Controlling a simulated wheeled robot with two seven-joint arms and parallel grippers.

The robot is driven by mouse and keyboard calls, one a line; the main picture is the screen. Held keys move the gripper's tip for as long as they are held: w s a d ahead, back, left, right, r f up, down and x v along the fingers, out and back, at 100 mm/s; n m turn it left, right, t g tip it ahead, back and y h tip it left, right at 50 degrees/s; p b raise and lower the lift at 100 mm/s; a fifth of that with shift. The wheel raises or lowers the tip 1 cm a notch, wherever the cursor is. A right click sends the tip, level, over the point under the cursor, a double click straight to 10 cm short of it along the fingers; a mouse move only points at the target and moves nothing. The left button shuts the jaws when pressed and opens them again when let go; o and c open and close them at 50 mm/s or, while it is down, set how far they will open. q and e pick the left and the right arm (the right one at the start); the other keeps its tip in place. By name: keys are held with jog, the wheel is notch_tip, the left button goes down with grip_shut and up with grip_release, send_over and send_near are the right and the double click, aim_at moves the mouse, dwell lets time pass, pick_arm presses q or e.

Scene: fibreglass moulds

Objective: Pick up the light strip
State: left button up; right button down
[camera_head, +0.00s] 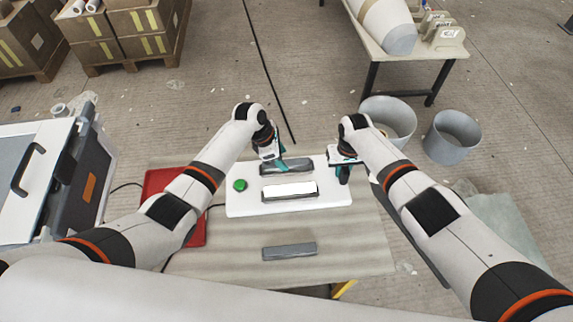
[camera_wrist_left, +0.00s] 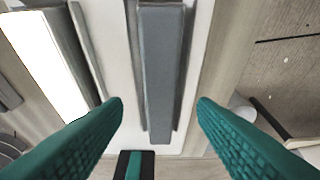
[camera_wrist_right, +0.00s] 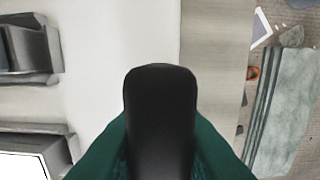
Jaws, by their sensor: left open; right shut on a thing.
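A white base board (camera_head: 240,208) lies on the table with two long grey holders on it. The front one carries a bright white light strip (camera_head: 290,190), which also shows in the left wrist view (camera_wrist_left: 42,65). A grey bar (camera_wrist_left: 163,70) lies in the back holder (camera_head: 298,165). My left gripper (camera_head: 277,164) is open above this bar, a finger on each side of it; contact cannot be told. My right gripper (camera_head: 344,172) is shut on a black rounded piece (camera_wrist_right: 160,115) at the board's right end.
A green button (camera_head: 240,185) sits on the board's left. Another grey bar (camera_head: 289,251) lies on the front of the table (camera_head: 350,255). A red tray (camera_head: 160,182) is at left. Two grey buckets (camera_head: 453,137) stand beyond the right arm.

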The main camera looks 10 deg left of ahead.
pick_arm(q)
jog(key=shift+x, duration=1.35)
jog(key=c, duration=1.1)
jog(key=shift+r, duration=0.15)
notch_tip(320, 180, up, 10)
jog(key=shift+f, duration=0.1)
pick_arm(e)
jog(key=c, duration=1.2)
grip_release()
